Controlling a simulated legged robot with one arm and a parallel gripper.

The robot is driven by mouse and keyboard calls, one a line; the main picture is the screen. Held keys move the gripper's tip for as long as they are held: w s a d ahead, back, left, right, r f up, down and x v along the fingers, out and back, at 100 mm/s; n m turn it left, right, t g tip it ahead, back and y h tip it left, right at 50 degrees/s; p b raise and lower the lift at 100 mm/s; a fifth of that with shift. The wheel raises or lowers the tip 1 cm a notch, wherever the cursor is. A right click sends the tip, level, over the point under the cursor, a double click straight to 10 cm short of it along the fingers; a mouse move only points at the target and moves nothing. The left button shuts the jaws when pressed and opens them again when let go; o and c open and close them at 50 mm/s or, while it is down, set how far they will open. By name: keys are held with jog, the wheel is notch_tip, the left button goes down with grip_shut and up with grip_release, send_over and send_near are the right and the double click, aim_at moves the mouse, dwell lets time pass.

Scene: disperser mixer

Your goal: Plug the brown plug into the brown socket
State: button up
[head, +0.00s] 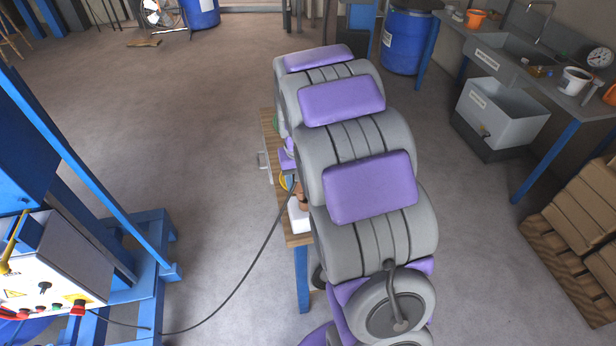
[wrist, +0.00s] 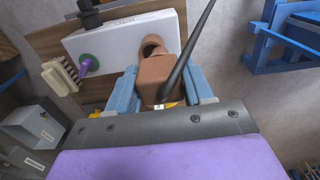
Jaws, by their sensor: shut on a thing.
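My gripper (wrist: 162,88) has blue fingers shut on the brown plug (wrist: 158,72), with a black cable (wrist: 188,55) running up from it. The brown socket (wrist: 152,43), a round collar with a dark opening, sits on a white block (wrist: 115,42) just beyond the plug. In the wrist view the plug overlaps the socket's near edge; whether they touch I cannot tell. In the head view my arm hides most of the gripper. A small brown piece (head: 303,200) and the white block (head: 299,216) show beside it, and I cannot tell whether the brown piece is plug or socket.
The wooden table (head: 297,239) lies mostly under my arm. The cable (head: 245,275) hangs to the floor towards the control box (head: 60,270) on a blue frame. A beige brush (wrist: 62,80) is left of the white block. Open floor (head: 190,140) is at left.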

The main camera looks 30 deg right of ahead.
jog(key=shift+a, duration=0.6)
jog(key=shift+d+f, duration=0.1)
jog(key=shift+d, duration=1.2)
jog(key=shift+a, duration=1.65)
jog(key=shift+d+p, duration=0.7)
jog(key=shift+d, duration=1.95)
jog(key=shift+a, duration=1.15)
jog(key=shift+d, duration=0.25)
jog(key=shift+a+f, duration=0.2)
jog(key=shift+d+f, duration=0.1)
jog(key=shift+f, duration=1.6)
jog(key=o, duration=1.2)
